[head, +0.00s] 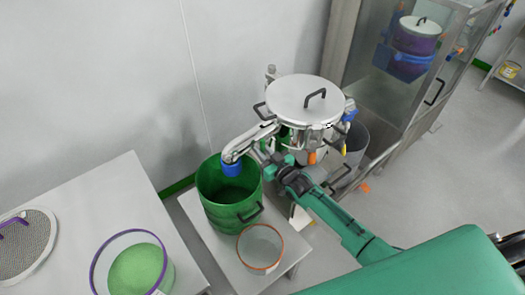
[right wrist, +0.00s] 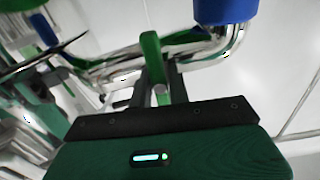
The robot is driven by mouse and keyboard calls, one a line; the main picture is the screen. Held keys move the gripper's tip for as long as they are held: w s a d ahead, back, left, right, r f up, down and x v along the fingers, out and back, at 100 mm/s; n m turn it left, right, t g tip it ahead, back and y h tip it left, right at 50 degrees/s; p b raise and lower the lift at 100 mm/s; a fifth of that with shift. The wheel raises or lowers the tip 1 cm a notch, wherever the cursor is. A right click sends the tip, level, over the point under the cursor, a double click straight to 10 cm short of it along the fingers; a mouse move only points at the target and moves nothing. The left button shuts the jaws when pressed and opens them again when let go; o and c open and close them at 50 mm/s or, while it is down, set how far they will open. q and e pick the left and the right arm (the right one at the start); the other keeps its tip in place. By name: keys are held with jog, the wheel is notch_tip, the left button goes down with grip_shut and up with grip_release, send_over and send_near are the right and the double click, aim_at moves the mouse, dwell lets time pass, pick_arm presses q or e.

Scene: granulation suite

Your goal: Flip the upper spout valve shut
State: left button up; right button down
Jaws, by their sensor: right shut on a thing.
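The steel vessel with a round lid (head: 303,93) has a bent steel spout (head: 247,141) on its left. The spout ends in a blue collar (head: 231,168) over a green drum. In the right wrist view, the spout pipe (right wrist: 205,58) runs across with the blue collar (right wrist: 224,10) at upper right. A green valve handle (right wrist: 151,48) stands in front of the pipe. My right gripper (right wrist: 160,82) is shut on this handle, with its dark fingers on either side. In the head view, my right gripper (head: 270,158) is beside the spout and partly hides the valve. My left gripper is out of view.
The green drum (head: 222,212) and a clear orange-rimmed container (head: 260,249) stand on a low bench (head: 252,282). A table (head: 88,190) at left holds a sieve (head: 22,255) and a purple-rimmed tub of green powder (head: 134,272). A glass-sided steel cabinet (head: 345,40) stands behind.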

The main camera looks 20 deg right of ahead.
jog(key=shift+f, duration=0.1)
jog(key=c, duration=1.3)
grip_release()
jog(key=shift+s, duration=0.15)
jog(key=shift+s+d, duration=0.15)
jog(key=shift+s, duration=0.15)
jog(key=b+v, duration=0.2)
jog(key=v, duration=1.1)
jog(key=shift+b, duration=0.3)
